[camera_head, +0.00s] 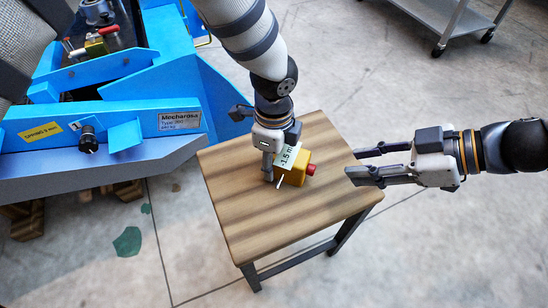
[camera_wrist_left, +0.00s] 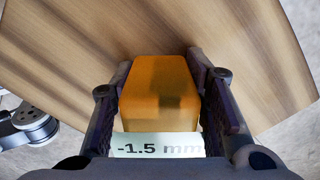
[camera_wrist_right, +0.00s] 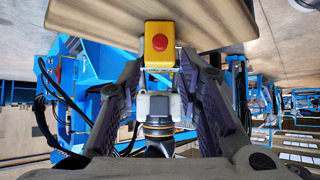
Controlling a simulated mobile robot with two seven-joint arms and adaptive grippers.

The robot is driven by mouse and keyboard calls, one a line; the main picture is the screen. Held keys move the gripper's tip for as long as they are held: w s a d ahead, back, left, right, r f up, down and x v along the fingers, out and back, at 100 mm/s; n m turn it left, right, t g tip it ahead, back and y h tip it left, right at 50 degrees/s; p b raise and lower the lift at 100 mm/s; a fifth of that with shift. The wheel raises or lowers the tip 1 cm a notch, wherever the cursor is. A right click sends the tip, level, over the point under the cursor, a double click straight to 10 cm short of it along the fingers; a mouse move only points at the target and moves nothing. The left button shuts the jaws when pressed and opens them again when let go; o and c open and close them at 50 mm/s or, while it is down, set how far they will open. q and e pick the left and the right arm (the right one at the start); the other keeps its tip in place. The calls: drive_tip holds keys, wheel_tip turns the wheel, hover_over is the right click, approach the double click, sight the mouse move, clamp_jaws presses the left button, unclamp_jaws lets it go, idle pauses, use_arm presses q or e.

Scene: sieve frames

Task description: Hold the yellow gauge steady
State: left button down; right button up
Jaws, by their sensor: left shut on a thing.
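The yellow gauge (camera_head: 295,173) is a small box on the wooden stool top (camera_head: 240,220), with a red button on its right end and a white label reading "-1.5 m", partly cut off. My left gripper (camera_head: 275,170) comes down from above and is shut on the gauge. In the left wrist view the gauge (camera_wrist_left: 160,85) sits between both fingers, its label reading "-1.5 mm". My right gripper (camera_head: 362,165) is open and empty, to the right of the gauge and apart from it. The right wrist view shows the gauge's red-button end (camera_wrist_right: 160,44) ahead between the fingers.
A blue machine (camera_head: 100,120) with a dark knob and labels fills the left side. A grey wheeled cart (camera_head: 450,20) stands at the top right. The stool's front part is bare, and open concrete floor lies around it.

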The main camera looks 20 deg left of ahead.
clamp_jaws()
idle(1.0)
